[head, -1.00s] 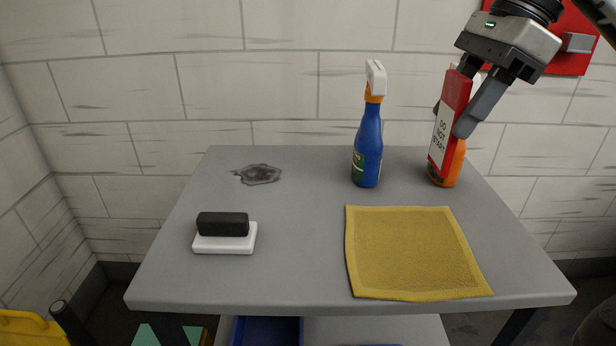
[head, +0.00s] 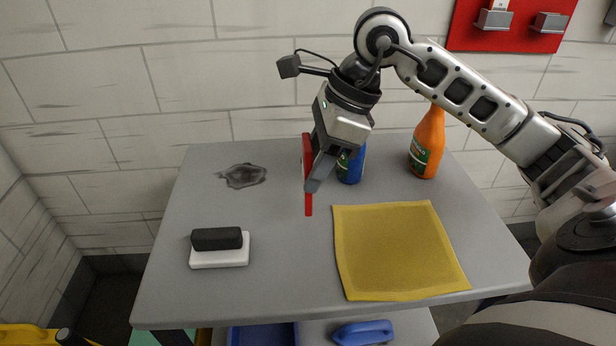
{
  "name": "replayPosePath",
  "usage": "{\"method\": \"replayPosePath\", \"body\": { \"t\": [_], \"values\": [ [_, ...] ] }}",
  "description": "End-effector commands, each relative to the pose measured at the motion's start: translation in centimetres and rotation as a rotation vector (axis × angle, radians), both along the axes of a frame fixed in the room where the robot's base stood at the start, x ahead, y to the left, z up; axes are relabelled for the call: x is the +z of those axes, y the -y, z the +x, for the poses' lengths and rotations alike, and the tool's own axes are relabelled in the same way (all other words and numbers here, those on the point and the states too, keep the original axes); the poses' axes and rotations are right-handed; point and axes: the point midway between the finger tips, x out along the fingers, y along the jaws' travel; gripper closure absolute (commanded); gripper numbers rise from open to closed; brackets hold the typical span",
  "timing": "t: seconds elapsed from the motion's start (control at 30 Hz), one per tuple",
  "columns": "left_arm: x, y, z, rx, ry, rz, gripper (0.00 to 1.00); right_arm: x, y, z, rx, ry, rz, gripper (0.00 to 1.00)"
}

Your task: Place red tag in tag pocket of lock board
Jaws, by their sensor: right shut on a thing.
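The red tag (head: 308,205) is held in my right gripper (head: 313,172) above the middle of the grey table. The tag is seen nearly edge-on and hangs upright, its lettering out of sight. The red lock board (head: 475,28) is on the wall at the upper right, cut off by the top edge of the view. Two grey pockets (head: 494,20) show on it, and a whitish thing stands in the left one. The gripper is well to the left of the board and below it. My left gripper is out of view.
A blue bottle (head: 350,168) stands partly hidden behind my right gripper. An orange bottle (head: 428,143) stands to its right. A yellow cloth (head: 398,250) lies at the front right. A black-and-white eraser-like block (head: 219,257) and a dark stain (head: 243,176) are on the left of the grey table (head: 270,290).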

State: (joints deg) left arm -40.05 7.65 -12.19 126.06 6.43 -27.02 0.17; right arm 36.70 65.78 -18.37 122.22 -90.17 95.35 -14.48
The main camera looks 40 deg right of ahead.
Motion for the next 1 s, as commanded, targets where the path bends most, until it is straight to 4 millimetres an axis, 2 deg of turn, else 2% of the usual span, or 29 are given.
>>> {"method": "replayPosePath", "body": {
  "t": [0.17, 0.33, 0.77, 0.8, 0.83, 1.0],
  "values": [
    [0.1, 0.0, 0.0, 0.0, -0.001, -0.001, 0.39, -1.6, -1.1, 0.6, 0.002, -0.004, 0.002, 0.75],
    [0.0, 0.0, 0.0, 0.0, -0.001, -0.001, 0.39, -4.0, -0.8, 0.5, -0.001, -0.004, 0.0, 0.75],
    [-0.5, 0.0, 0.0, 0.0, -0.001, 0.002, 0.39, -4.7, -0.8, 0.5, 0.0, -0.001, -0.001, 0.75],
    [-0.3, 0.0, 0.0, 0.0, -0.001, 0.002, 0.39, -4.5, -0.8, 0.5, 0.0, -0.001, -0.001, 0.42],
    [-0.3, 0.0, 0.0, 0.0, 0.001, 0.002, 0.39, -4.5, -0.8, 0.5, 0.0, -0.001, -0.001, 0.34],
    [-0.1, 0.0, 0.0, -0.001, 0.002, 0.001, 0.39, -4.5, -0.8, 0.5, 0.0, -0.001, -0.001, 0.32]
  ]
}}
